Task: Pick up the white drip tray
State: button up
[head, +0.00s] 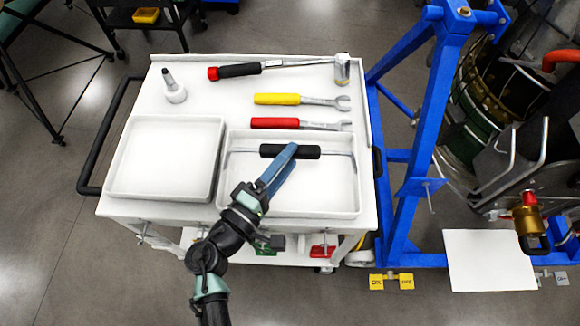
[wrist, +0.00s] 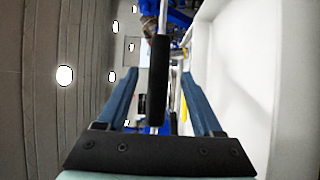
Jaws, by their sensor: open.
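Two shallow white trays lie side by side on the white cart top. The left white tray (head: 165,160) is empty. The right white tray (head: 240,200) holds a tool with a black grip (head: 290,152) and a thin metal bar lying crosswise. My gripper (head: 283,163) reaches over the right tray, its blue fingertips at the black grip. In the wrist view my gripper (wrist: 160,80) is open, and the black grip (wrist: 158,85) shows between the fingers; whether they touch it I cannot tell. Which tray is the drip tray the frames do not tell.
A small white bottle (head: 174,88) stands back left. A blue stand (head: 410,160) borders the right side.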

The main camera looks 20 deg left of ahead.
jog(key=x, duration=0.2)
jog(key=p+x, duration=0.1)
jog(key=a+x, duration=0.1)
jog(key=x, duration=0.1)
jog(key=shift+w+d+r, duration=0.1)
jog(key=shift+w, duration=0.3)
grip_shut()
dwell(1.1)
